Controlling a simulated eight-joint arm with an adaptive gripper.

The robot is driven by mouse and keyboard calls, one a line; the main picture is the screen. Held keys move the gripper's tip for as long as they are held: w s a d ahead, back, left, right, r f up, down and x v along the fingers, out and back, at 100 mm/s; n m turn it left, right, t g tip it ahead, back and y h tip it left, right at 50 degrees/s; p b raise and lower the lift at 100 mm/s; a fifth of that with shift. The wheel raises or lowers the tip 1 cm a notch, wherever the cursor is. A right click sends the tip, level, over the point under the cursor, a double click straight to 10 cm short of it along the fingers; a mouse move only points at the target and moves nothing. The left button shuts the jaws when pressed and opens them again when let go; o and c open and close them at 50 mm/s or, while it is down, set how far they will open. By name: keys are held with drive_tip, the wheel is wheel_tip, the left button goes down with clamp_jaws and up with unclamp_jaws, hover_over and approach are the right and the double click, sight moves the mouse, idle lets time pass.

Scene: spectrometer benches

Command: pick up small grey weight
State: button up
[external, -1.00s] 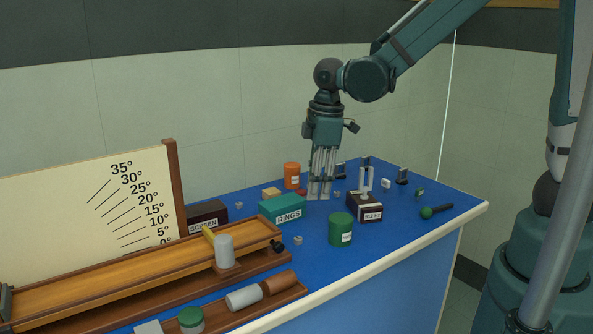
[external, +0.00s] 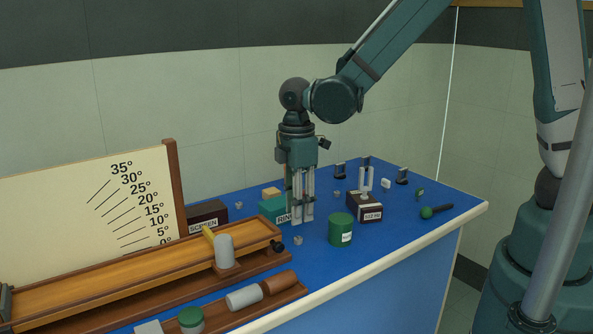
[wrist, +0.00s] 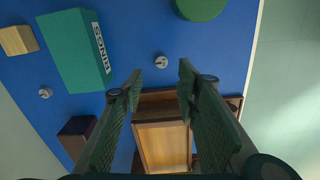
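A small grey weight (external: 298,240) lies on the blue bench top in front of the RINGS box. It also shows in the wrist view (wrist: 162,62), near the gap between my fingertips. A similar small grey piece (external: 239,233) lies by the SCREEN box and shows at left in the wrist view (wrist: 45,92). Another small grey piece (external: 336,193) lies farther back. The frames do not show which one the task names. My gripper (external: 302,222) points down beside the RINGS box, above the bench. Its fingers are apart in the wrist view (wrist: 161,75), with nothing between them.
The teal RINGS box (external: 271,207) is close on the left of my fingers. A green cylinder (external: 341,230) stands to the right, with a dark labelled box (external: 366,206) behind. The wooden ramp (external: 150,266) lies front left. Bare blue bench surrounds the nearest weight.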

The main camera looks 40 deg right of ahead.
sight(298, 246)
drive_tip(key=shift+f, duration=0.15)
drive_tip(key=shift+f, duration=1.15)
drive_tip(key=shift+s+d+f+b, duration=0.15)
drive_tip(key=shift+f+b, duration=0.45)
drive_tip(key=shift+f, duration=2)
drive_tip(key=c, duration=1)
